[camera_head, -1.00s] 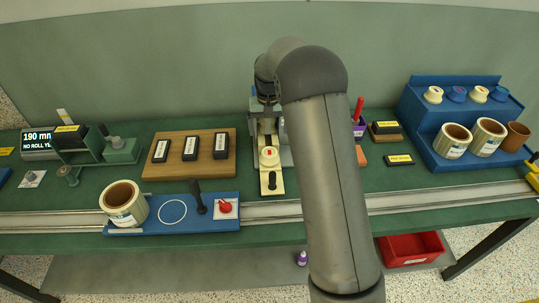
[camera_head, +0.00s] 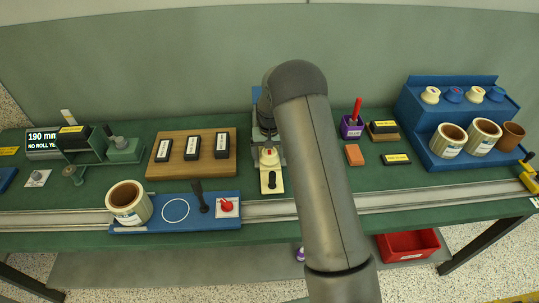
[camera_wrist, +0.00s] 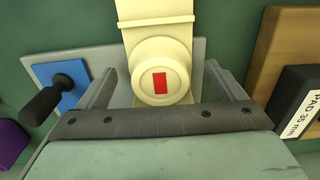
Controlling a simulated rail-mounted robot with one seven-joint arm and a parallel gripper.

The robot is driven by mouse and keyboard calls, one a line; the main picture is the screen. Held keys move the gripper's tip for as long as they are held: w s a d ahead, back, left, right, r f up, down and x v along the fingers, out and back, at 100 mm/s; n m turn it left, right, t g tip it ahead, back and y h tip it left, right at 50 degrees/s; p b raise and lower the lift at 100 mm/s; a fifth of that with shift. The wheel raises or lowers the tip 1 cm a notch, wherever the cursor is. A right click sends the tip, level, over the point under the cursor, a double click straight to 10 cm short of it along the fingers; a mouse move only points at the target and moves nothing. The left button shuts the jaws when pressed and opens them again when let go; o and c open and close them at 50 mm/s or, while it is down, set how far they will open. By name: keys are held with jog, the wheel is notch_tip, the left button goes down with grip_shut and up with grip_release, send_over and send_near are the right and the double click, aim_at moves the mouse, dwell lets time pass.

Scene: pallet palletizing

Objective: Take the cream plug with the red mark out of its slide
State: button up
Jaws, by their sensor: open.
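The cream plug with the red mark (camera_wrist: 160,80) is round and sits in the end of its cream slide (camera_wrist: 155,12) in the wrist view. In the head view the plug (camera_head: 269,159) shows just below my wrist, its far side partly hidden. The slide (camera_head: 271,187) runs toward the front with a black knob on it. My gripper (camera_wrist: 159,70) is open, with one finger on each side of the plug. Gaps show between the fingers and the plug, and nothing is held.
A black-handled lever on a blue block (camera_wrist: 60,85) stands close beside one finger. A wooden board with black pads (camera_head: 190,150) lies to the left. A blue plate (camera_head: 176,221) with a roll is front left. A purple cup (camera_head: 352,128) and orange block (camera_head: 354,155) are right.

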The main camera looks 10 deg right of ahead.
jog(key=c, duration=1.1)
